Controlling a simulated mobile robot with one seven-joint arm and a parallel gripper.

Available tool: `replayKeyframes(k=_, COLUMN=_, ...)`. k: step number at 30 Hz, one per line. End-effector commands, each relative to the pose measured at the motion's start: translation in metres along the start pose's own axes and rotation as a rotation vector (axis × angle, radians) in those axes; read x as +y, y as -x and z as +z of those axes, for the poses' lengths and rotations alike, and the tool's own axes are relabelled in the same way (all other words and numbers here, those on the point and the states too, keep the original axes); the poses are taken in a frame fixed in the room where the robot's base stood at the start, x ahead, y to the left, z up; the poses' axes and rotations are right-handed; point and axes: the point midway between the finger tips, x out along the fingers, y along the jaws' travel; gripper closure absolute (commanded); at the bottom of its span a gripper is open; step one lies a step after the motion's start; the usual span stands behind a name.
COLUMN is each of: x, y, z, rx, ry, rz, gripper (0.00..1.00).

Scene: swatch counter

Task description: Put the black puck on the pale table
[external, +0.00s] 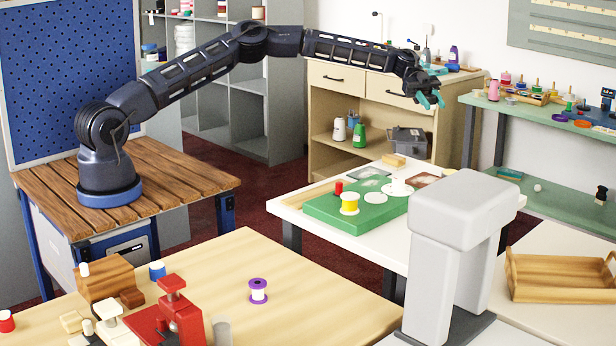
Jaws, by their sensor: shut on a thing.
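My gripper (432,100), with teal fingertips, is raised at the end of my outstretched arm, above and behind the white table in the picture. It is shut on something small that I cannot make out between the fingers. I cannot pick out the black puck anywhere for certain. A pale white table (292,212) stands in the middle, below the gripper. A pale wood table (330,290) fills the front; I cannot tell which of these the task means.
A green board (328,212) on the white table bears a yellow-and-white spool (349,204) and white discs. A grey arch-shaped block (462,210) stands at front right. A purple spool (258,290) and red device (180,315) occupy the wood table, whose right part is clear.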

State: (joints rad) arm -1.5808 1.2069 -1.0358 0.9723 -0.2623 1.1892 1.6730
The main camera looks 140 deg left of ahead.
Motion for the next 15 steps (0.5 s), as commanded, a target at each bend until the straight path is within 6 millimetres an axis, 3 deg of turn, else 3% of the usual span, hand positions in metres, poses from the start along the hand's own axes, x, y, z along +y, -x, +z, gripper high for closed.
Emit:
replayKeyframes(k=5, x=0.035, y=-0.041, z=-0.009, rx=0.004, ry=-0.019, rz=0.058, gripper=0.87)
replayKeyframes(k=15, x=0.149, y=-0.133, z=-0.037, rx=0.009, ry=-0.080, rz=0.208, gripper=0.87)
